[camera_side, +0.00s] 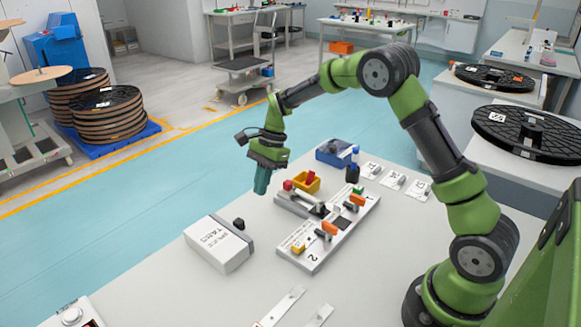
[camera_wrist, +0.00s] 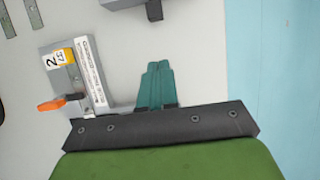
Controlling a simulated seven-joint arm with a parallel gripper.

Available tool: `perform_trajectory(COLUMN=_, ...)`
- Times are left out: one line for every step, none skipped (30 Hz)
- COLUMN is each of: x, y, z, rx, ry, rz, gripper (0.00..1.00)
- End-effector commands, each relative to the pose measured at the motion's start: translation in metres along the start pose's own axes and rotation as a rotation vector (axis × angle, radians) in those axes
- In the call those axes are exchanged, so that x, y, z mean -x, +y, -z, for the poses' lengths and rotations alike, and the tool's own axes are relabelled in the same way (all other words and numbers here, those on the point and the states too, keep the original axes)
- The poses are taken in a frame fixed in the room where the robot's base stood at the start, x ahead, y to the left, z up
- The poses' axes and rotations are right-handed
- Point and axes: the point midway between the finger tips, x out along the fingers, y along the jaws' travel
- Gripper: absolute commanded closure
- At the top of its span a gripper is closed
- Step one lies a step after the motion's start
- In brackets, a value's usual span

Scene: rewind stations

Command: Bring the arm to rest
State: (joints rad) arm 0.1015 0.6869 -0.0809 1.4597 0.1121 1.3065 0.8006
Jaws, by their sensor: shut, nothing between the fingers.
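My green arm reaches over the white table (camera_side: 150,285) from the right. My gripper (camera_side: 261,182) points down near the table's far edge, between the white splice tabs box (camera_side: 218,245) and the station plate. Its teal fingers are together and nothing shows between them. In the wrist view my gripper (camera_wrist: 157,68) is also shut and empty. The numbered white station plate (camera_side: 333,228) with orange levers lies to the right of the fingers in the side view. In the wrist view, part of a grey block labelled 2 (camera_wrist: 62,75) with an orange lever shows left of the fingers.
A yellow bin (camera_side: 306,182) and a blue box (camera_side: 335,153) stand just beyond the plate. Black reels (camera_side: 524,131) rest on stands at the right. Metal strips (camera_side: 283,306) lie at the front of the table. Open blue floor lies past the far edge.

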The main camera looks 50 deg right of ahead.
Motion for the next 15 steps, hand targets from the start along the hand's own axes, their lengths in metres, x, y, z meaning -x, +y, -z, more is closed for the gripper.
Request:
perform_trajectory(x=0.013, y=-0.001, z=0.0, rx=-0.001, ry=0.001, rz=0.005, gripper=1.0)
perform_trajectory(x=0.018, y=-0.001, z=0.0, rx=0.0, ry=0.002, rz=0.005, gripper=1.0)
perform_trajectory(x=0.025, y=-0.001, z=0.0, rx=0.0, ry=0.001, rz=0.004, gripper=1.0)
perform_trajectory(x=0.03, y=-0.001, z=0.0, rx=0.0, ry=0.001, rz=0.004, gripper=1.0)
perform_trajectory(x=0.035, y=-0.001, z=0.0, rx=0.001, ry=0.002, rz=0.004, gripper=1.0)
perform_trajectory(x=0.04, y=-0.001, z=0.0, rx=0.001, ry=0.001, rz=0.003, gripper=1.0)
perform_trajectory(x=0.043, y=-0.001, z=0.0, rx=0.0, ry=0.001, rz=0.003, gripper=1.0)
perform_trajectory(x=0.046, y=-0.001, z=0.0, rx=0.0, ry=0.001, rz=0.003, gripper=1.0)
perform_trajectory(x=0.049, y=-0.001, z=0.001, rx=-0.001, ry=0.001, rz=0.002, gripper=1.0)
perform_trajectory(x=0.051, y=-0.001, z=0.001, rx=0.001, ry=0.002, rz=0.002, gripper=1.0)
perform_trajectory(x=0.053, y=-0.001, z=0.001, rx=0.007, ry=0.002, rz=0.002, gripper=1.0)
perform_trajectory(x=0.054, y=-0.001, z=0.002, rx=0.024, ry=0.006, rz=0.005, gripper=1.0)
perform_trajectory(x=0.054, y=-0.002, z=0.003, rx=0.045, ry=0.011, rz=0.01, gripper=1.0)
perform_trajectory(x=0.052, y=-0.001, z=0.005, rx=0.071, ry=0.018, rz=0.009, gripper=1.0)
perform_trajectory(x=0.045, y=0.004, z=0.009, rx=0.113, ry=0.028, rz=-0.002, gripper=1.0)
